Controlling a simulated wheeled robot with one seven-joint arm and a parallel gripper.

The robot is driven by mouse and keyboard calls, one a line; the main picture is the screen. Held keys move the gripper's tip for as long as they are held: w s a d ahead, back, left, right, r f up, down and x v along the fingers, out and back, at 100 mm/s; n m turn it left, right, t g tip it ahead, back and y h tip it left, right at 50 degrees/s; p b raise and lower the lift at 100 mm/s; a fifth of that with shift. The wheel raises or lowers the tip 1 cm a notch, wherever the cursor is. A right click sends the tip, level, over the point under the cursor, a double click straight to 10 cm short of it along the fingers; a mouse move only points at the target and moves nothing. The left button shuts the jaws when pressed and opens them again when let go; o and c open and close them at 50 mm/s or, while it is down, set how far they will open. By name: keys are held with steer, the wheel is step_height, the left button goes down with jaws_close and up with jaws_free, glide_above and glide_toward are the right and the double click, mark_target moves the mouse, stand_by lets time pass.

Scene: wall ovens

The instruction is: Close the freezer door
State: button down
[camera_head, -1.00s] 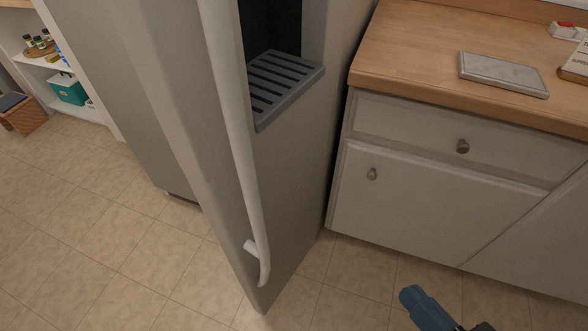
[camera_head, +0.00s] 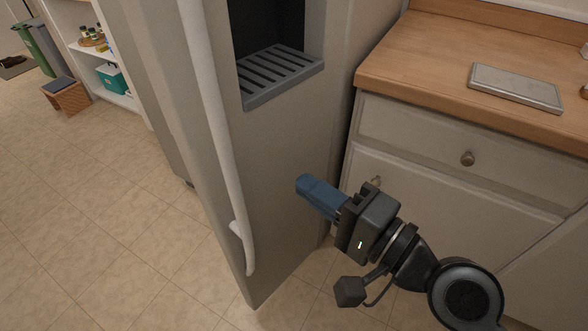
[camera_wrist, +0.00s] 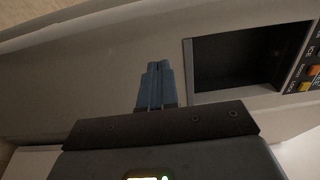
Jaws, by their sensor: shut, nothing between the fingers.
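The freezer door (camera_head: 275,180) is a tall grey panel standing ajar, swung out toward me. It has a long pale vertical handle (camera_head: 222,150) and a dark dispenser recess with a slatted grey tray (camera_head: 280,76). My gripper (camera_head: 303,184) has blue fingers, which are shut and empty. It is in front of the door's lower outer face, right of the handle and below the tray. In the wrist view, the shut fingers (camera_wrist: 156,66) point at the door face (camera_wrist: 100,72) beside the dark recess (camera_wrist: 240,58). I cannot tell whether the fingertips touch the door.
A white cabinet (camera_head: 440,190) with a wooden counter (camera_head: 430,60) stands close on the right; a flat grey slab (camera_head: 515,86) lies on the counter. Open tiled floor (camera_head: 110,220) stretches left. A shelf (camera_head: 115,62) and a wooden crate (camera_head: 66,98) are at the far left.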

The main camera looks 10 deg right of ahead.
mark_target(239, 139)
steer(key=p+x, duration=0.1)
steer(key=x, duration=1.2)
steer(key=shift+f+p, duration=0.1)
steer(key=shift+p, duration=0.3)
steer(key=shift+w, duration=0.1)
